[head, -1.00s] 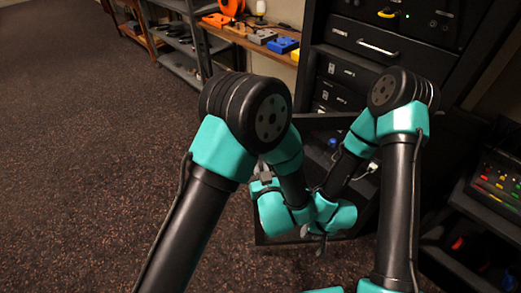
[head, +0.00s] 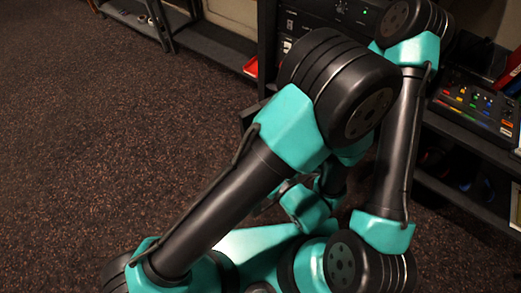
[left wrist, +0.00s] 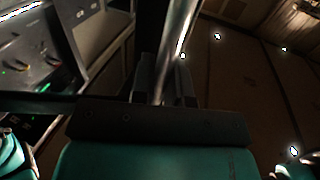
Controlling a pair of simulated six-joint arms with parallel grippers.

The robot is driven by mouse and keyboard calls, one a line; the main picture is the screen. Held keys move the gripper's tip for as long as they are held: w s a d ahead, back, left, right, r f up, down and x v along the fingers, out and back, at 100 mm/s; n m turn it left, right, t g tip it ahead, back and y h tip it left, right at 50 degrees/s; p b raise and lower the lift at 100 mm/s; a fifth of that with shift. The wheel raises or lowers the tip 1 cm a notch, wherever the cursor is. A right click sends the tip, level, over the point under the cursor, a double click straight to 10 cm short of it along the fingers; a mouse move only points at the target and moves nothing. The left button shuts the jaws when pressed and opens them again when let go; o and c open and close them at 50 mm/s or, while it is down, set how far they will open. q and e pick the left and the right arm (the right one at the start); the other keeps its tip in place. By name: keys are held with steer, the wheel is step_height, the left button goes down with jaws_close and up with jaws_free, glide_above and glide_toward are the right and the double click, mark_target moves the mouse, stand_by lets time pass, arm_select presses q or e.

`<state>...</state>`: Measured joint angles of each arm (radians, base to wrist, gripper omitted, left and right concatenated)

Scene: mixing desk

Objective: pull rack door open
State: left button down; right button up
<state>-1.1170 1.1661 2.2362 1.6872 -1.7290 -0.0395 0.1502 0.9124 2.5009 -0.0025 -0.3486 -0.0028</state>
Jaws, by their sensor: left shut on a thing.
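The black rack (head: 285,45) stands at the top of the head view, mostly behind my arms. In the left wrist view my left gripper (left wrist: 165,88) is shut on a shiny upright metal bar, which looks like the rack door's handle (left wrist: 178,35). A dark upright edge runs just left of this bar. The rack's front (left wrist: 35,50), with knobs and small green lights, shows at the left of that view. In the head view my arms hide the left gripper and most of the door. I cannot make out the right gripper.
A mixer with coloured buttons (head: 478,105) sits on a dark shelf at the right. A low grey shelf (head: 215,40) stands by the wall left of the rack. The speckled carpet (head: 120,140) is clear on the left.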

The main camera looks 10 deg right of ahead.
arm_select(q)
steer(key=shift+s+d, duration=0.1)
steer(key=shift+s, duration=0.05)
steer(key=c, duration=1.1)
jaws_free()
steer(key=shift+c, duration=0.2)
